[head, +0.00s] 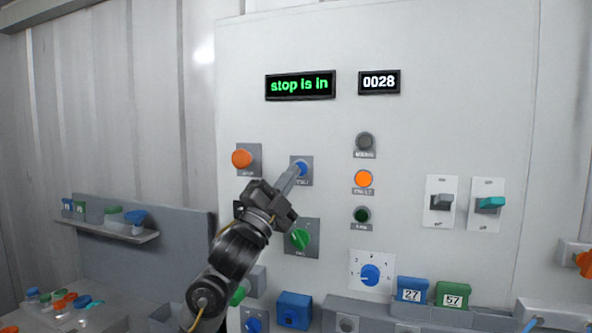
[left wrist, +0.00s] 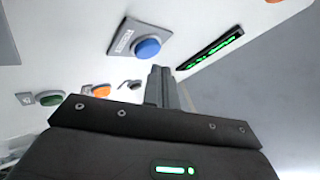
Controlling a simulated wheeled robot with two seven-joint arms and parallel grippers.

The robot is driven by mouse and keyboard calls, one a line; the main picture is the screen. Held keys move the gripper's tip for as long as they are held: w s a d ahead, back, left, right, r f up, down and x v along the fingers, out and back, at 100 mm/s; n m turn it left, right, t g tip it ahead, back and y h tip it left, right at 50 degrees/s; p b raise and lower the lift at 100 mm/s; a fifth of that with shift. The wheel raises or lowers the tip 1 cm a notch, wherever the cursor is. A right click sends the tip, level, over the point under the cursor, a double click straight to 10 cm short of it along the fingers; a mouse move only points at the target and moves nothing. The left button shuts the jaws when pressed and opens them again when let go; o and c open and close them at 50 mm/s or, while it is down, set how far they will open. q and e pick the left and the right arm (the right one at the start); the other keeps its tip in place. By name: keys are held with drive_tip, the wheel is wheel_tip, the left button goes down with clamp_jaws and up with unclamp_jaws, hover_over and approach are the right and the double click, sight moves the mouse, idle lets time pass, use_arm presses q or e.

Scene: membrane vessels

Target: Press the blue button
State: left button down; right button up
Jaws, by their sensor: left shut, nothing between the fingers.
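The blue button (head: 302,168) sits on a small grey labelled plate on the white panel, right of an orange knob. My left gripper (head: 294,170) is shut and empty, its fingertips in front of the button's left side and partly hiding it in the head view. In the left wrist view the blue button (left wrist: 148,48) shows just beyond and left of the fingertips (left wrist: 160,69). I cannot tell whether the tips touch it. My right gripper is not in view.
Lamps, two switches (head: 489,204) and a blue dial (head: 370,275) are to the right. A green display (head: 300,85) above reads "stop is in"; a counter (head: 379,82) reads 0028.

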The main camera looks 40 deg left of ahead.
use_arm(q)
drive_tip(key=shift+w, duration=0.15)
drive_tip(key=shift+w+a, duration=0.15)
drive_tip(key=shift+w, duration=0.25)
drive_tip(key=shift+w+a, duration=0.15)
drive_tip(key=shift+w, duration=0.25)
idle(0.6)
drive_tip(key=shift+s, duration=0.15)
idle(0.3)
drive_tip(key=shift+s+d, duration=0.3)
drive_tip(key=shift+s, duration=0.35)
drive_tip(key=s, duration=0.1)
drive_tip(key=s+d, duration=0.1)
drive_tip(key=s, duration=0.2)
drive_tip(key=shift+s+d, duration=0.3)
drive_tip(key=shift+s, duration=0.05)
idle(0.7)
